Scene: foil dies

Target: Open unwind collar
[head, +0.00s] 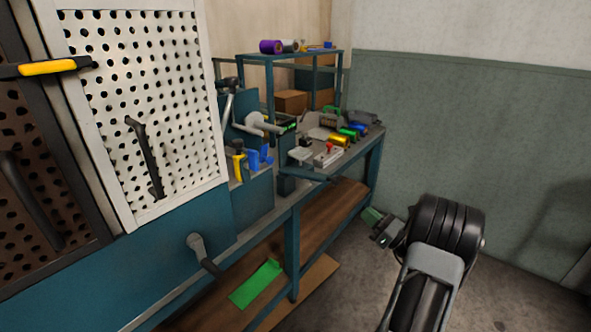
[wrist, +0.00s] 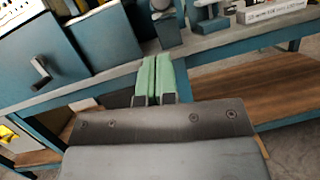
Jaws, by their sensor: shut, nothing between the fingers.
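A pale grey cylindrical spindle part (head: 262,121) with a bright green piece at its right end sticks out from the blue machine on the bench in the head view. It may carry the unwind collar, but the collar is too small to make out. My gripper (head: 372,217) is in front of the bench, at lower right of the spindle and well apart from it. In the wrist view my gripper's green fingers (wrist: 155,70) are pressed together and empty, pointing toward the bench edge.
The blue bench (head: 293,245) has a wooden lower shelf with a green sheet (head: 256,284). A crank handle (head: 203,253) juts from its front. A white pegboard (head: 150,110) stands at left. Coloured foil rolls (head: 346,135) lie on the bench's far end. Floor at right is clear.

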